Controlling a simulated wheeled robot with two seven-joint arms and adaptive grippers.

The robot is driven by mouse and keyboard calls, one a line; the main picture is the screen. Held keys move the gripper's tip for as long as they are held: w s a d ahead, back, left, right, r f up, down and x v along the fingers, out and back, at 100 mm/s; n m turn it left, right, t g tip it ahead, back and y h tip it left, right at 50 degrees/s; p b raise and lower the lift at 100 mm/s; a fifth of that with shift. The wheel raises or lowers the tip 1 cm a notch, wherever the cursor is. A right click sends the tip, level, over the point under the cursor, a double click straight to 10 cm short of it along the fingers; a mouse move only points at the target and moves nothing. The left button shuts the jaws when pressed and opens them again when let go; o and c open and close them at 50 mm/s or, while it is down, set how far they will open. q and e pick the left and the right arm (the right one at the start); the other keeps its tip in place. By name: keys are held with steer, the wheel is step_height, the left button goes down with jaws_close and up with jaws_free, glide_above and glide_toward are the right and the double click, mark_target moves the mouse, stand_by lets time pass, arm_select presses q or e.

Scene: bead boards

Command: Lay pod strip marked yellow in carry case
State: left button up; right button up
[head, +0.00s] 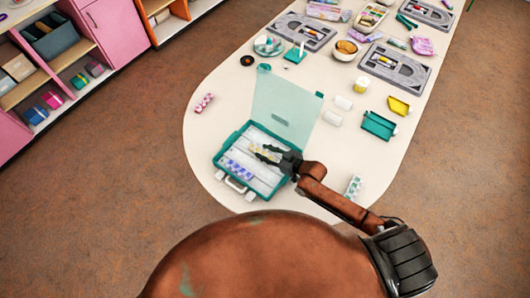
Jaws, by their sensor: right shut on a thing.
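The teal carry case (219,161) lies open at the near end of the table, its clear lid (287,103) raised at the back. My right gripper (262,153) reaches in from the right over the case. It is shut on a small pale strip with yellow marks, the pod strip marked yellow (259,147), which is partly hidden by the fingers. I cannot tell whether the strip touches the case floor. A purple-marked strip (238,170) lies in the front left part of the case. My left gripper is not in view.
A pink strip (204,103) lies on the table left of the case. A green-marked strip (353,186) lies to its right, near my right arm. A teal tray (378,125), white cylinders (332,118) and grey boards (394,70) stand farther back.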

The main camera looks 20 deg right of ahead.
steer(key=shift+f, duration=0.15)
steer(key=o, duration=1.2)
steer(key=v, duration=1.2)
steer(key=shift+r+p, duration=0.2)
steer(key=shift+p, duration=0.2)
